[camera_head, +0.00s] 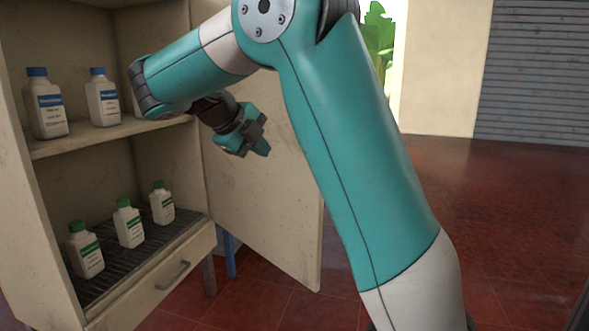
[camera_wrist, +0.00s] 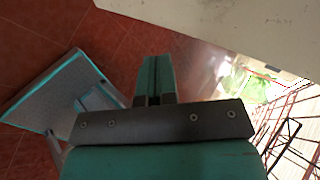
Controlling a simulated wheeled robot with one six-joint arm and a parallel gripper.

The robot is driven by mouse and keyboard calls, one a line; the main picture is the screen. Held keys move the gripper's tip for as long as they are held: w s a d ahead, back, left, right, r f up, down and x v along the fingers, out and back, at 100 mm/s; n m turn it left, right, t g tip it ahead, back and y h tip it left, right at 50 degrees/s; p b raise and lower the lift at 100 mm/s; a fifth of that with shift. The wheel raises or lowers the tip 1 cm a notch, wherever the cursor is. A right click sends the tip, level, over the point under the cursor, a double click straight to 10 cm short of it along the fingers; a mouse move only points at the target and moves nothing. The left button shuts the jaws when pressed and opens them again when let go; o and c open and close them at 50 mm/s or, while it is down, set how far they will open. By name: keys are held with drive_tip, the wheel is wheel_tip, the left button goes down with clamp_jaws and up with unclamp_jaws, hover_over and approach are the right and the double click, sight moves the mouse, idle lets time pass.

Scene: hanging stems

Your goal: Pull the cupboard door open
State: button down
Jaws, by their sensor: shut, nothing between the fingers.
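The cupboard (camera_head: 17,170) stands at the left of the head view with its inside showing. Its door (camera_head: 265,205) is swung wide open on the right side, behind my arm. A pale panel, which looks like the door, also crosses the top right of the wrist view (camera_wrist: 240,25). My gripper (camera_head: 258,146) is in front of the door's inner face in the head view. Its fingers are shut with nothing between them, and they show in the wrist view (camera_wrist: 155,75). I cannot tell whether the gripper touches the door. No door handle is visible.
White bottles with blue caps (camera_head: 46,104) stand on the upper shelf, and green-capped bottles (camera_head: 129,223) stand on the rack below. A drawer with a handle (camera_head: 172,276) is underneath. A grey-topped stand (camera_wrist: 55,95) is left in the wrist view. Red floor (camera_head: 510,210) at right is clear.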

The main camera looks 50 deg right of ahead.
sight(299, 166)
drive_tip(key=shift+m, duration=0.3)
drive_tip(key=b+x, duration=0.1)
drive_tip(key=x, duration=0.3)
drive_tip(key=r+b+x, duration=0.1)
drive_tip(key=x, duration=0.3)
drive_tip(key=d+b+x, duration=0.1)
drive_tip(key=b+x, duration=0.1)
drive_tip(key=x, duration=0.2)
drive_tip(key=shift+s+d+r, duration=0.15)
drive_tip(key=shift+s+r, duration=0.05)
drive_tip(key=shift+s, duration=0.1)
drive_tip(key=shift+d, duration=0.65)
